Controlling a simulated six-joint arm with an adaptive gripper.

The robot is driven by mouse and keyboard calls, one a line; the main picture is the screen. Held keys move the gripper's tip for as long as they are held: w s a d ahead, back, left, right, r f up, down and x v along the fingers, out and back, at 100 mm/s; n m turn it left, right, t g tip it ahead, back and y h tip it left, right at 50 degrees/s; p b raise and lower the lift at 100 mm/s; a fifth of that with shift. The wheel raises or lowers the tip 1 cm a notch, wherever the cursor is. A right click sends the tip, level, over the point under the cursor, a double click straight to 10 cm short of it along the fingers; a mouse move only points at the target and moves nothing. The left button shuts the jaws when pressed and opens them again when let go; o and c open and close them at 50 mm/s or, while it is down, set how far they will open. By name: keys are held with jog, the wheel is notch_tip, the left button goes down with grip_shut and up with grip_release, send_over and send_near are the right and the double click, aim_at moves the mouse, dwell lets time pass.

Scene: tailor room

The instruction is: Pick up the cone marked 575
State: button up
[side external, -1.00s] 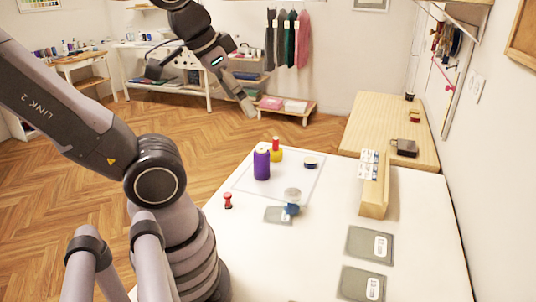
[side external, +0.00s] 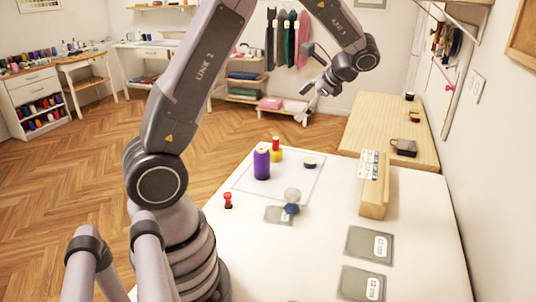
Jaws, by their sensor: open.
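A purple thread cone (side external: 262,164) stands upright inside the outlined square on the white table. A yellow cone or spool (side external: 276,156) stands just behind it to the right, with a red spool (side external: 276,143) showing above it. No number can be read on any of them, so I cannot tell which is marked 575. My gripper (side external: 301,118) is open and empty, high above and beyond the far edge of the table, apart from all of these things. Its fingers look small and pale at this distance.
A dark flat spool (side external: 310,162) lies in the square (side external: 240,190). A small red spool (side external: 228,200) stands at the left. A wooden card holder (side external: 375,195) and grey pads (side external: 369,244) are on the right.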

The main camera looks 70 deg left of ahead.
jog(key=w+a+f+m+g+y, duration=0.1)
jog(key=w+a+f+m+y, duration=0.15)
jog(key=f, duration=0.35)
jog(key=w+a+f+m+g+y, duration=0.1)
jog(key=w+a+f+g, duration=0.15)
jog(key=f, duration=0.35)
jog(key=m+y, duration=0.4)
jog(key=y, duration=0.1)
send_near(268, 155)
jog(key=shift+w+d+f+n+g, duration=0.1)
jog(key=shift+w+d+n+g, duration=0.15)
jog(key=shift+w+d, duration=0.25)
jog(key=shift+s+a+f, duration=0.15)
jog(key=shift+a+f, duration=0.1)
jog(key=x, duration=0.8)
jog(key=shift+x, duration=2.75)
jog(key=shift+r, duration=0.15)
jog(key=shift+c, duration=0.4)
jog(key=shift+d, duration=0.1)
jog(key=c, duration=1.3)
jog(key=shift+o, duration=0.2)
jog(key=shift+r, duration=0.15)
